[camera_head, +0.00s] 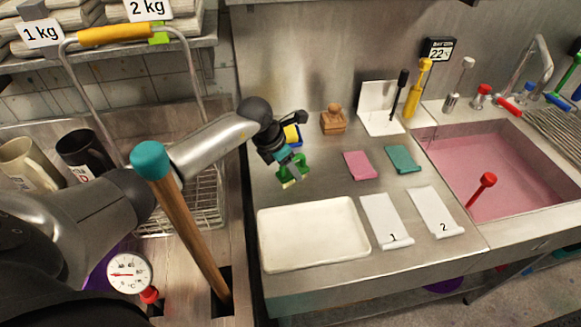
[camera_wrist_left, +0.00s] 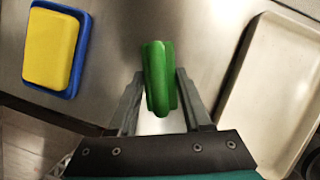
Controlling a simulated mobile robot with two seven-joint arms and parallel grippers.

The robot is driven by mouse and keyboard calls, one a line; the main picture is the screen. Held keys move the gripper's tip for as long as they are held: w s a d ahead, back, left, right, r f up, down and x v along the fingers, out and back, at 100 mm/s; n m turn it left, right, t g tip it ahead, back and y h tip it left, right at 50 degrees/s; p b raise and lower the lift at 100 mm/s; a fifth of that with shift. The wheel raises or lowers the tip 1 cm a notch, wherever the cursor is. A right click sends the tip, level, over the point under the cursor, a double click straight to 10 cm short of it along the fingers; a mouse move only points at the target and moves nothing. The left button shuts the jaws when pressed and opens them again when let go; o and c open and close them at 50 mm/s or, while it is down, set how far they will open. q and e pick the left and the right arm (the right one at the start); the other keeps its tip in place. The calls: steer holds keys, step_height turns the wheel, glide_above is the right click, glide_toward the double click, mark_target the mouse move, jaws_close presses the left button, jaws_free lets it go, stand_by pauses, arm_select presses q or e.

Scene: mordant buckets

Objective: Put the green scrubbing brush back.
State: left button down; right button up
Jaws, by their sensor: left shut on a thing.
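My left gripper (camera_head: 288,163) is over the left part of the steel counter (camera_head: 305,190), behind the white tray. It is shut on the green scrubbing brush (camera_head: 296,172), and pale bristles show at the brush's lower end. In the left wrist view the green brush (camera_wrist_left: 159,75) sits between the two fingers of the left gripper (camera_wrist_left: 158,95). I cannot tell whether the brush touches the counter. My right gripper is not in view.
A yellow sponge (camera_wrist_left: 52,46) in a blue dish (camera_wrist_left: 83,50) lies close by. A white tray (camera_head: 313,232), pink pad (camera_head: 359,165) and teal pad (camera_head: 403,159) lie on the counter. A sink (camera_head: 480,170) with pink liquid is at right. A wooden handle (camera_head: 190,225) stands at left.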

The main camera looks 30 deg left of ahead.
arm_select(q)
steer(key=shift+c, duration=1.7)
jaws_free()
steer(key=shift+f, duration=0.1)
steer(key=v, duration=1.2)
steer(key=shift+a, duration=0.15)
